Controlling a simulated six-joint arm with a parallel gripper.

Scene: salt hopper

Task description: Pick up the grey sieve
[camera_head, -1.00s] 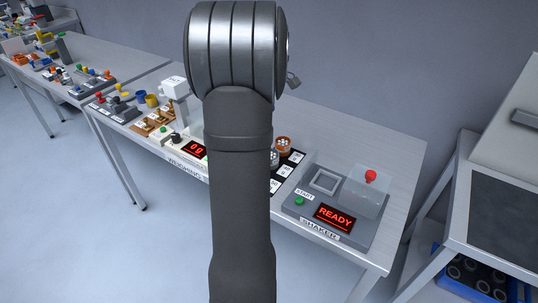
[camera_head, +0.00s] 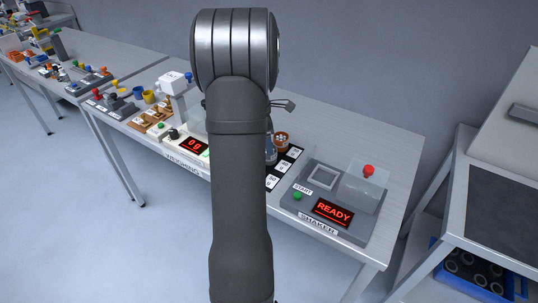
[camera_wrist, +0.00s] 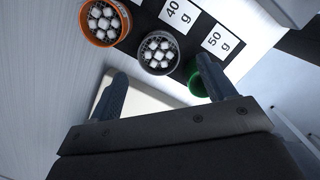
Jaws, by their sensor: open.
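The grey sieve (camera_wrist: 160,52) is a round cup filled with white cubes. In the wrist view it lies just beyond and between the fingertips of my open gripper (camera_wrist: 162,68), with no visible contact. In the head view the grey sieve (camera_head: 271,150) is partly hidden behind my arm. There, only a small part of my gripper shows at the arm's right side, above the sieves.
An orange sieve (camera_wrist: 103,22) with white cubes stands left of the grey one. A green sieve (camera_wrist: 195,84) is mostly hidden by my right finger. Labels sit on a black mat. The shaker (camera_head: 333,212) reads READY; the weighing station (camera_head: 193,146) stands left.

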